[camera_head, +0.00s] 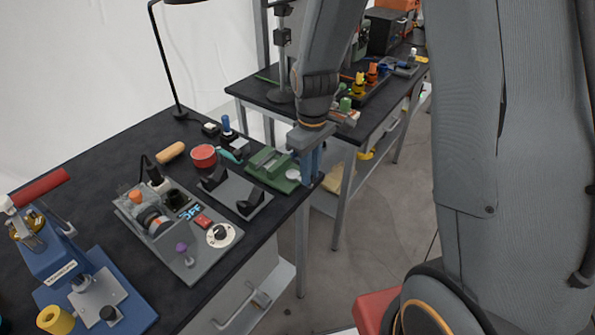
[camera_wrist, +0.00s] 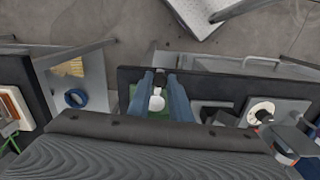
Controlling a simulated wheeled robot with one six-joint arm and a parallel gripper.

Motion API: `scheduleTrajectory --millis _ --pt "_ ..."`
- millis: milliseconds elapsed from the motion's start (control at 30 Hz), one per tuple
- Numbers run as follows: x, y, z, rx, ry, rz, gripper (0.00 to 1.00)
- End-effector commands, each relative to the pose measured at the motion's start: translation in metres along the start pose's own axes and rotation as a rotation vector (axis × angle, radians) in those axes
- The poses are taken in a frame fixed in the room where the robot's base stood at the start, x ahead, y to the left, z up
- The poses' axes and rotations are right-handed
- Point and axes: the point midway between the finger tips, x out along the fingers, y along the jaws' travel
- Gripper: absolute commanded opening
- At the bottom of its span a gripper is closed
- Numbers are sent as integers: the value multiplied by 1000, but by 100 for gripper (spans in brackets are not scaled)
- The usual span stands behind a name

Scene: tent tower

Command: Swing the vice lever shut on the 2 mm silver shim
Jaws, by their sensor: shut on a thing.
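The green vice (camera_head: 268,168) sits near the right edge of the front bench, with a pale round part (camera_head: 293,175) at its right end. My gripper (camera_head: 311,178) points down at that end, by the bench edge. In the wrist view my two blue fingers (camera_wrist: 162,78) are shut on the dark end of the vice lever (camera_wrist: 160,82). The pale round part (camera_wrist: 157,103) and some green of the vice (camera_wrist: 136,92) show beside and between the fingers. I cannot make out the silver shim; the jaw contents are too small or hidden.
A grey plate with black blocks (camera_head: 236,191) lies just left of the vice. A grey panel with a dial (camera_head: 221,235) and a blue press (camera_head: 75,275) stand further left. A second bench (camera_head: 257,91) stands behind. Open floor (camera_head: 375,195) lies right.

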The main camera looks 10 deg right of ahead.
Motion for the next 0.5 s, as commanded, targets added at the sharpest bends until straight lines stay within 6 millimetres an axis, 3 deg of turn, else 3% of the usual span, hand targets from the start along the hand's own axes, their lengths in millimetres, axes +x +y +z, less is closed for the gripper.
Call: scheduleTrajectory --millis 500 --pt "0 5 6 53 -3 -2 0"
